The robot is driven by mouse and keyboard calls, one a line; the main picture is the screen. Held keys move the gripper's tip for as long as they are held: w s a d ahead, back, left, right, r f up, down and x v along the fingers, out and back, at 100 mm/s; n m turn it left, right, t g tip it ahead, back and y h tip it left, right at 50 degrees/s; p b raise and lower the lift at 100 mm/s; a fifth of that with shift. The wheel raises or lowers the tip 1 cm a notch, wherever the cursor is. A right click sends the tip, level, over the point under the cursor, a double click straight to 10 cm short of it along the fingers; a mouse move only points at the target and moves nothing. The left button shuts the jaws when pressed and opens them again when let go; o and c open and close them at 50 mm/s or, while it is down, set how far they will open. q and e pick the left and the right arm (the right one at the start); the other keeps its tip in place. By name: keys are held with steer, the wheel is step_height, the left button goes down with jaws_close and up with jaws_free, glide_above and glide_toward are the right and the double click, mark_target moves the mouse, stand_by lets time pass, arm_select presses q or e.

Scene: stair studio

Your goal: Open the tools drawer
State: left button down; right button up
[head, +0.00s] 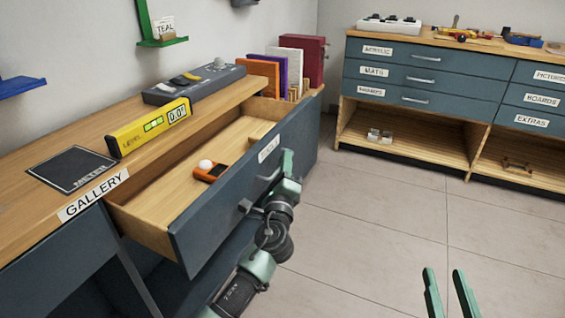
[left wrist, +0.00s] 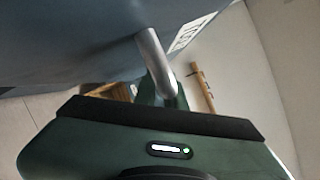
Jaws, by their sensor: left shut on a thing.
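The drawer (head: 215,215) with a blue-grey front stands pulled out of the left workbench, its wooden inside in view. A white label (head: 269,149) on its front is partly hidden and hard to read. My left gripper (head: 272,180) is at the drawer front, shut on the drawer's handle. In the left wrist view the metal handle (left wrist: 152,55) runs down between the fingers, which are mostly hidden behind the gripper body. My right gripper (head: 444,271) is open and empty over the floor at the lower right.
An orange device (head: 211,172) with a white round part lies in the drawer. A yellow level (head: 150,127), a grey case (head: 195,82) and upright books (head: 290,65) stand on the bench top. Another cabinet (head: 427,78) stands at the back right. The floor between is clear.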

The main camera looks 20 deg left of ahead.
arm_select(q)
steer(key=shift+f, duration=0.1)
steer(key=c, duration=1.8)
jaws_free()
steer(key=shift+o, duration=0.2)
